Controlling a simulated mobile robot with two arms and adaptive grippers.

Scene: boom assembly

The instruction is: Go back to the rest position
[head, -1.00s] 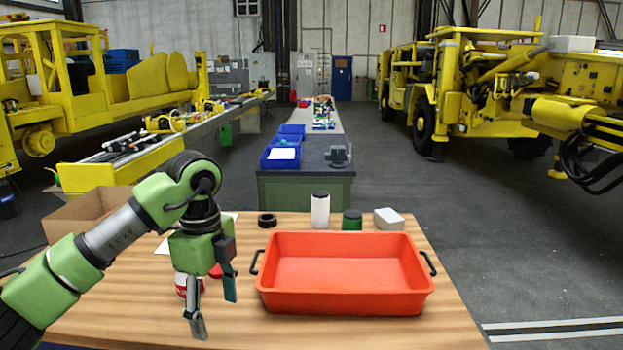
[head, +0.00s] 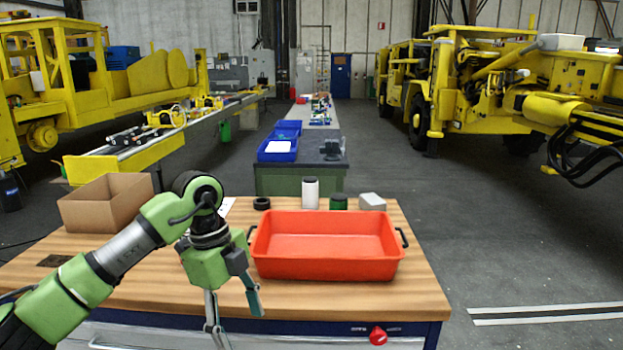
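My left gripper (head: 234,312) hangs at the front edge of the wooden workbench (head: 420,290), pointing down, with its two fingers apart and nothing between them. It is left of and in front of the red tray (head: 325,268). The red tray is empty and lies on the bench, with a dark handle at each end. My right gripper does not show.
An open cardboard box (head: 107,205) is at the back left. The floor right of the bench is clear.

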